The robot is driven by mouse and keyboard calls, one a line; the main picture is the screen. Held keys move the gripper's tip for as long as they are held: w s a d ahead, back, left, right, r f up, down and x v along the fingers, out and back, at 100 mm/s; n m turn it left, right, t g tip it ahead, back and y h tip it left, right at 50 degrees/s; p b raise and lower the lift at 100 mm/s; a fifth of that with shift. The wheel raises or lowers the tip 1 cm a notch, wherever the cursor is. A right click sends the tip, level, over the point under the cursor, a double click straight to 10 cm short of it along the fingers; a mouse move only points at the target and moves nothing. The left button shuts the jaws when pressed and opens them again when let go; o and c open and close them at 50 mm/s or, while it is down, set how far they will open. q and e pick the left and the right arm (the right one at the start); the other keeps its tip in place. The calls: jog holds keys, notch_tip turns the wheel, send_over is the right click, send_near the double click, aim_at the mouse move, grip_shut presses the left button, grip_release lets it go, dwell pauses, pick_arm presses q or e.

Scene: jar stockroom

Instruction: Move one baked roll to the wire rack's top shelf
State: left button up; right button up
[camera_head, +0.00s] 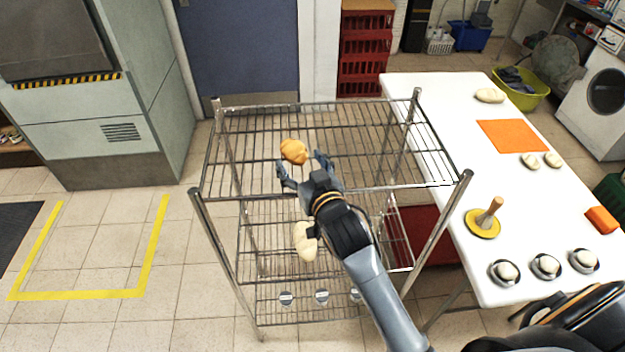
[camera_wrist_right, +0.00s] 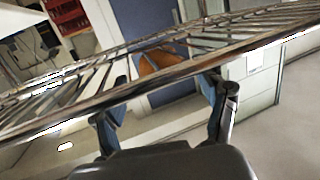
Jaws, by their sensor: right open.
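A golden-brown baked roll (camera_head: 294,151) shows at the top shelf of the wire rack (camera_head: 360,131), left of its middle. It also shows in the right wrist view (camera_wrist_right: 158,64), beyond the shelf's front rail. My right gripper (camera_head: 300,163) is open, its fingers spread just on the near side of the roll. In the right wrist view its two fingers (camera_wrist_right: 164,90) stand apart with the roll showing between and beyond them. I cannot tell whether the fingers touch the roll. My left gripper is not in view.
A pale roll-like piece (camera_head: 305,244) lies on a lower shelf, partly behind my right gripper. A white table (camera_head: 440,120) stands right of the rack, with pale pieces, an orange mat (camera_head: 512,136) and small dishes. Most of the top shelf is bare.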

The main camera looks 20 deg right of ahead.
jog(key=s+r+b, duration=0.1)
jog(key=s, duration=0.8)
jog(key=shift+s+r+b, duration=0.3)
jog(key=shift+s, duration=0.05)
